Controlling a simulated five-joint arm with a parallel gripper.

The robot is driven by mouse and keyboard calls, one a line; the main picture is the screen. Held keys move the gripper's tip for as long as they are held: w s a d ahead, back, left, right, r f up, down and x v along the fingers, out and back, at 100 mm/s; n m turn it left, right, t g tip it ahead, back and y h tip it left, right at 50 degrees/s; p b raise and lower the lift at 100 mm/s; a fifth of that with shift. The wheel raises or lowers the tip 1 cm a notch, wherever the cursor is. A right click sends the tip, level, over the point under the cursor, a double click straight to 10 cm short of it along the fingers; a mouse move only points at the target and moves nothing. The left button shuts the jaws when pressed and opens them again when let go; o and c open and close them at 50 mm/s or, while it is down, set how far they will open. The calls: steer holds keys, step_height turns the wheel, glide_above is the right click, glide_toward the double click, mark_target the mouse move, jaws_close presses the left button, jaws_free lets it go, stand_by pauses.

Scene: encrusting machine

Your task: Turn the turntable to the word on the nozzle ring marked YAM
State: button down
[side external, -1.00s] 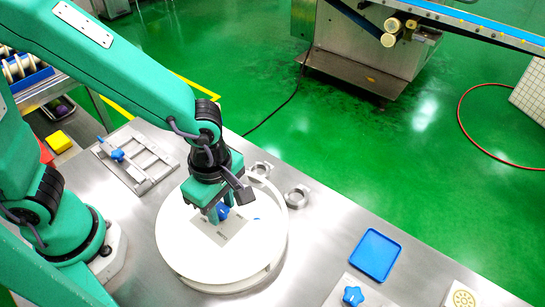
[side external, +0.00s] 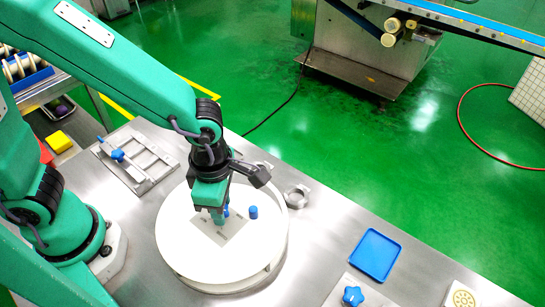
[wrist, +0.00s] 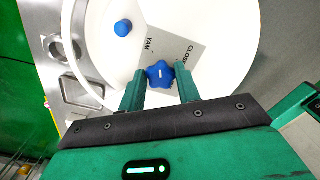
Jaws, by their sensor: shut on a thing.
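The white round turntable (side external: 190,240) lies on the steel bench and also fills much of the wrist view (wrist: 235,40). A grey plate (wrist: 172,36) at its middle carries the words YAM and CLOSED, the latter partly cut off from reading. A blue star-shaped knob (wrist: 159,76) with a short white mark sits at the plate's near corner in the wrist view. My gripper (wrist: 161,88) is shut on this knob, one finger on each side. In the side view my gripper (side external: 218,216) points down and mostly hides the knob. A blue peg (side external: 253,212) stands on the turntable.
A metal ring (side external: 296,196) lies right of the turntable. A slotted metal frame (side external: 138,160) with a blue knob lies behind left. A blue tray (side external: 375,255) and another blue star knob (side external: 352,296) are at the right. Bare bench lies between.

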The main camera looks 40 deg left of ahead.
steer(key=shift+r+n, duration=0.1)
steer(key=shift+n, duration=0.6)
steer(key=c, duration=1)
jaws_free()
steer(key=shift+r, duration=3.9)
